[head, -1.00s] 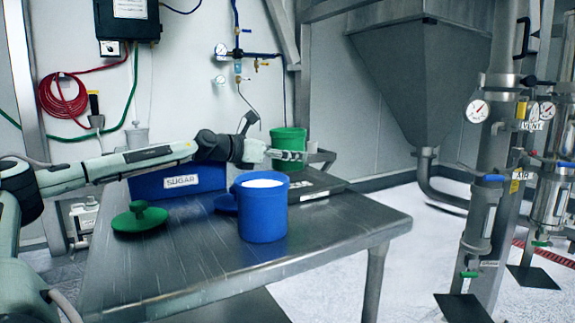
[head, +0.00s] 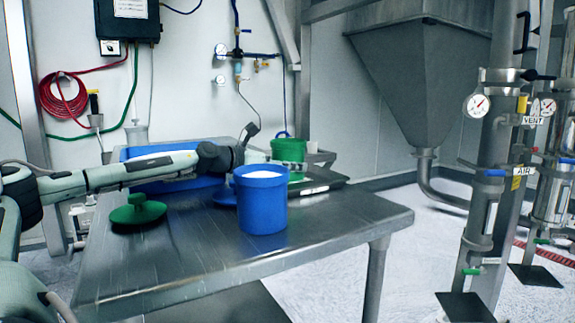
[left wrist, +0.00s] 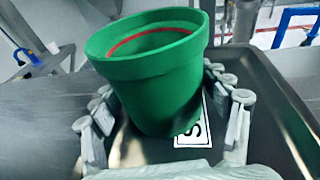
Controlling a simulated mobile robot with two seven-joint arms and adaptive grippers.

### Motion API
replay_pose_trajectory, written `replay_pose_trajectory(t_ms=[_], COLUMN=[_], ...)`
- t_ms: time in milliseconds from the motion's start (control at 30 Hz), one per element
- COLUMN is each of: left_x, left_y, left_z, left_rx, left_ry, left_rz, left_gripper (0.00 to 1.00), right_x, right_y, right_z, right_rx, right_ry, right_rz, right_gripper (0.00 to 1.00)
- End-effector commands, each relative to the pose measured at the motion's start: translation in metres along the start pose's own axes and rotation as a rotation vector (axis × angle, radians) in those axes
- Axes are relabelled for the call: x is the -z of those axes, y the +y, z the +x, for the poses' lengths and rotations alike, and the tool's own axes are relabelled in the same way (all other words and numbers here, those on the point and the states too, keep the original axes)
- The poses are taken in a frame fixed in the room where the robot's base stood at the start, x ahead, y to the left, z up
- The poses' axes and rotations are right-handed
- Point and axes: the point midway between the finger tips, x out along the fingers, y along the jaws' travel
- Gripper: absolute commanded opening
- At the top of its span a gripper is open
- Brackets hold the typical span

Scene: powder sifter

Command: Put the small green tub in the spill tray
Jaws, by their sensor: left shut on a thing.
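The small green tub (head: 290,148) stands upright at the back right of the steel table, behind the blue tub. In the left wrist view the tub (left wrist: 165,75) has an open top with a red line inside its rim. My left gripper (head: 285,166) is shut on it, one finger on each side (left wrist: 172,97). The spill tray (head: 322,186) is a dark, shallow metal tray under the tub. In the left wrist view the tray (left wrist: 265,115) shows a white label partly hidden by the tub. I cannot tell whether the tub's base touches the tray. My right gripper is not in view.
A blue tub of white powder (head: 262,205) stands in front of my left gripper. A green lid (head: 137,211) lies at the left, and a blue bin (head: 135,153) sits behind my left arm. The table's front (head: 190,255) is clear.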

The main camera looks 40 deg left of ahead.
Motion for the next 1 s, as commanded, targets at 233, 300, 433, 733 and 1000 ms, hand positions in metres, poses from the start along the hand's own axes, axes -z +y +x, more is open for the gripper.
replay_pose_trajectory(t_ms=[233, 300, 433, 733, 1000], left_x=[0.000, 0.000, 0.002, 0.002, -0.002], left_y=[0.000, 0.000, 0.000, 0.000, 0.000], left_z=[0.000, 0.000, 0.000, 0.000, -0.001], left_rx=[-0.001, -0.001, 0.000, 0.000, 0.000], left_ry=[-0.002, -0.002, 0.000, 0.000, 0.000], left_rz=[0.000, 0.000, 0.000, 0.000, 0.000], left_gripper=[0.32, 0.32, 0.76, 0.84, 0.84], right_x=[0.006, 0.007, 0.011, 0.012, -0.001], right_y=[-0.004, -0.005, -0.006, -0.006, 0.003], right_z=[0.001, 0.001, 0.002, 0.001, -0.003], right_rx=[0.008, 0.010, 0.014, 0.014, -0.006], right_ry=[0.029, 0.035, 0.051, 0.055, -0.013], right_rz=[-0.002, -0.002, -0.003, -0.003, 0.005], right_gripper=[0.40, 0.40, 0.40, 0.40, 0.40])
